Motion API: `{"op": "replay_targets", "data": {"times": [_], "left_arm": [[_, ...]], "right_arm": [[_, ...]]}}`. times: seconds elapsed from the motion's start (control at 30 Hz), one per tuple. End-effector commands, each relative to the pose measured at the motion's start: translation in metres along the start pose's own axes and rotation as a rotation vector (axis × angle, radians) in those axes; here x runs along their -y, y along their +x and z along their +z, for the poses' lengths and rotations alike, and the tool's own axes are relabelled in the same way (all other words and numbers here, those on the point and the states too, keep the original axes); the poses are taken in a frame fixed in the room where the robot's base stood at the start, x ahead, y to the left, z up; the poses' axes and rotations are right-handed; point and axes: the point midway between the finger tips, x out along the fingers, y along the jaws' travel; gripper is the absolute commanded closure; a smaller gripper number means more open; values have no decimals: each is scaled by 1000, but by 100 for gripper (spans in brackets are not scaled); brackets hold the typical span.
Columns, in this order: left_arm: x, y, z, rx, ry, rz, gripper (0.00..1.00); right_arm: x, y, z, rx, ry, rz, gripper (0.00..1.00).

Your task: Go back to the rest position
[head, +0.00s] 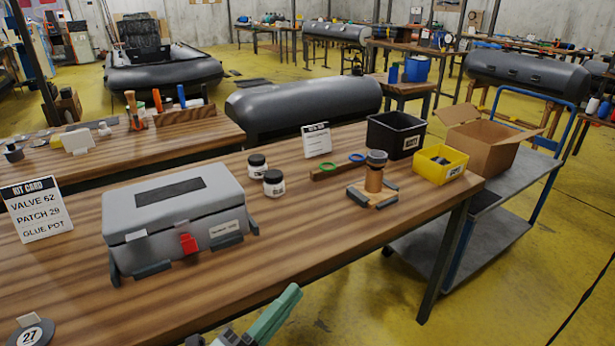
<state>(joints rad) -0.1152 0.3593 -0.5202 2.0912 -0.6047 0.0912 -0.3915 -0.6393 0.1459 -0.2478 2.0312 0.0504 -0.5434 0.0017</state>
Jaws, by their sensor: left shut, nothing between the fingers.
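My left gripper (288,296) shows at the bottom edge of the head view, in front of the table's near edge. Its green-grey fingers are together and hold nothing. It is apart from the things on the wooden table (310,220). The rest of that arm is mostly cut off by the frame. My right gripper is not in view. A grey lidded case (175,218) with a red latch stands closed on the table, behind and left of the gripper.
Two white-labelled jars (273,183), a brown cylinder on a stand (374,178), a black bin (396,134) and a yellow bin (440,162) stand on the table. A kit card (36,210) is at left. A cart with an open carton (488,140) stands right. The floor at lower right is clear.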

Motion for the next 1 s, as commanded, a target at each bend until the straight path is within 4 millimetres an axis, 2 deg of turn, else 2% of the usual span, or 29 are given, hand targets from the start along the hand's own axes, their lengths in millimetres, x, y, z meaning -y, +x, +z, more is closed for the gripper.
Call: {"op": "replay_targets", "data": {"times": [0.03,0.1,0.2,0.33,0.47,0.5,0.53,0.7,0.9,1.0], "left_arm": [[-27,-19,28,155,-194,49,100],[-61,-48,57,345,-428,101,100],[-112,-97,82,593,-721,163,100],[-172,-166,88,883,-1047,224,100],[-221,-236,70,1150,-1331,267,100],[-202,-231,65,1157,-1340,260,100],[-191,-228,64,1153,-1332,256,100],[-152,-227,58,1167,-1317,235,100],[-116,-228,52,1182,-1305,212,100],[-108,-230,51,1187,-1301,206,100]], "right_arm": [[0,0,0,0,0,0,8],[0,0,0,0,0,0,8],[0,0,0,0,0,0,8],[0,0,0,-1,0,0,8],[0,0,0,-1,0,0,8],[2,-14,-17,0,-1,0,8],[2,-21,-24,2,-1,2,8],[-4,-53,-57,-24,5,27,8],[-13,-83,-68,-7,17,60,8],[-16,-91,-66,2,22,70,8]]}}
